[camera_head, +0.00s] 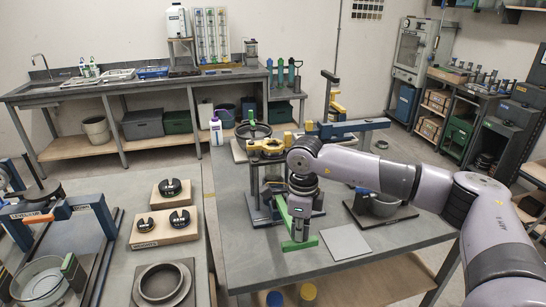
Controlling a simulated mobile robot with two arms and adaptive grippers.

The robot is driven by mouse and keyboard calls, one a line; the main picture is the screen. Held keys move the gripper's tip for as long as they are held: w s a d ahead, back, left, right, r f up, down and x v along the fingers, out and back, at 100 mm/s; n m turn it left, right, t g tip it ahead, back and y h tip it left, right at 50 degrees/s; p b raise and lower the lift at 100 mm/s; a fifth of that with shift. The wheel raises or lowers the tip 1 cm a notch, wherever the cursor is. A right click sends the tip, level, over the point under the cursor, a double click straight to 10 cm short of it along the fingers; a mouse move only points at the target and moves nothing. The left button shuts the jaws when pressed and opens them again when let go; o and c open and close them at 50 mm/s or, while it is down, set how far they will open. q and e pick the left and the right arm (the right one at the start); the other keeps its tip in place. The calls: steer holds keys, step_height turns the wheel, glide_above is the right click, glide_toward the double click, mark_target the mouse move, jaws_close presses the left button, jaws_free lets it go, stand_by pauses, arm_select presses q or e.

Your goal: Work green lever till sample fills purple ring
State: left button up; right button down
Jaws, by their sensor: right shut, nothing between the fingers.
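A green lever bar (283,212) shows on a dark lever frame (262,216) on the middle table, directly left of my right gripper. My right gripper (300,232) points down over the table, shut and empty. A flat green piece (299,244) shows at its fingertips; I cannot tell whether it belongs to the lever or whether the fingers touch it. I cannot make out a purple ring or the sample; my arm hides part of the frame. My left gripper is not in view.
A grey flat plate (345,242) lies right of the gripper, and a dark round pot (383,205) stands behind it. A blue beam (345,128) is at the back. The left table holds wooden blocks (165,227) with black weights and a blue frame (70,207).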

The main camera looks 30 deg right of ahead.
step_height(320, 180, up, 14)
steer(key=w+p, duration=0.2)
steer(key=p, duration=0.6)
steer(key=shift+d+r, duration=0.15)
steer(key=shift+d, duration=0.1)
stand_by(0.6)
